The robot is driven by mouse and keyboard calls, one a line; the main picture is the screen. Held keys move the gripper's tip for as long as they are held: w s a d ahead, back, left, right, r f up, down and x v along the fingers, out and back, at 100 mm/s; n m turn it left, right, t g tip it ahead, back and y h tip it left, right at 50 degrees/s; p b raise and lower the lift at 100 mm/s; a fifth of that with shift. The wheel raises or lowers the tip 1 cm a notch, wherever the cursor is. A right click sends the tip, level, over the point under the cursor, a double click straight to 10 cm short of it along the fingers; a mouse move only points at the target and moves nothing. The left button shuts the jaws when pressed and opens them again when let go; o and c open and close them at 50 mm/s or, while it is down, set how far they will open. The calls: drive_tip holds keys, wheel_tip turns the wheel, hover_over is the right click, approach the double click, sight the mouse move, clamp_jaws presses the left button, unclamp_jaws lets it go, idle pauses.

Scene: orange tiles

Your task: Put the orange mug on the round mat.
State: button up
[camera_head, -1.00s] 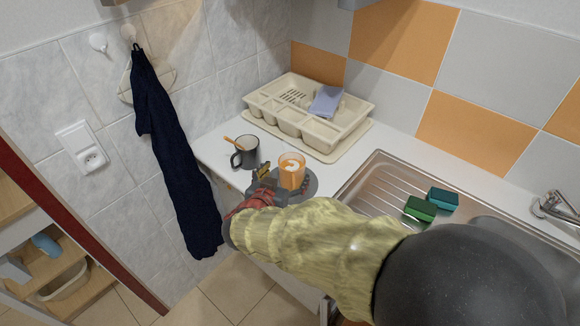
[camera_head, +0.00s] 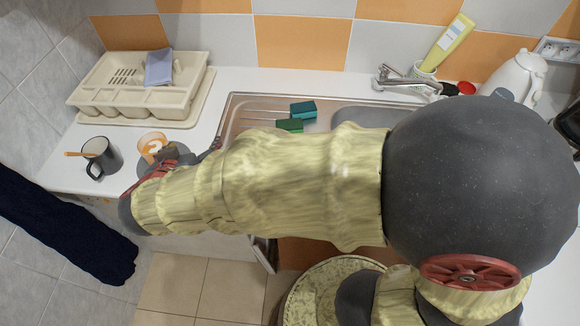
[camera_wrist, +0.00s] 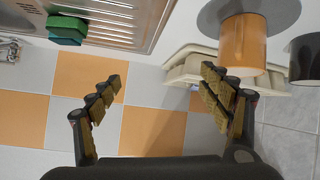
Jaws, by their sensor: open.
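The orange mug (camera_head: 150,141), with a pale drink in it, stands upright on the counter near its left end. In the wrist view, which is upside down, the mug (camera_wrist: 243,45) has its base on the grey round mat (camera_wrist: 283,13). The mat (camera_head: 182,159) is partly hidden by my arm in the head view. My gripper (camera_wrist: 162,95) is open and empty, its fingers spread apart. The mug is not between them; it is beyond the right finger in the wrist view. In the head view my gripper (camera_head: 188,151) is at the mug's right and near side.
A dark mug (camera_head: 103,157) with an orange stick stands left of the orange mug. A cream dish rack (camera_head: 130,101) is behind. The sink (camera_head: 240,115) with green sponges (camera_head: 302,110) is to the right. A dark towel (camera_head: 60,225) hangs at left.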

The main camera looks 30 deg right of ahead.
drive_tip(key=s+d+r+g+h, duration=0.1)
drive_tip(key=s+d+g, duration=0.1)
drive_tip(key=d, duration=0.4)
drive_tip(key=s+d+r+g, duration=0.1)
drive_tip(key=s+d, duration=0.1)
drive_tip(key=d, duration=0.3)
drive_tip(key=s+d+r+n+g+y, duration=0.1)
drive_tip(key=s+d, duration=0.3)
drive_tip(key=s, duration=0.4)
drive_tip(key=s+d+r+n+g+y, duration=0.1)
drive_tip(key=s+d+y, duration=0.3)
drive_tip(key=s, duration=0.4)
drive_tip(key=shift+s+r+y, duration=0.3)
drive_tip(key=shift+s+r, duration=0.05)
drive_tip(key=shift+r, duration=0.2)
drive_tip(key=shift+c, duration=0.4)
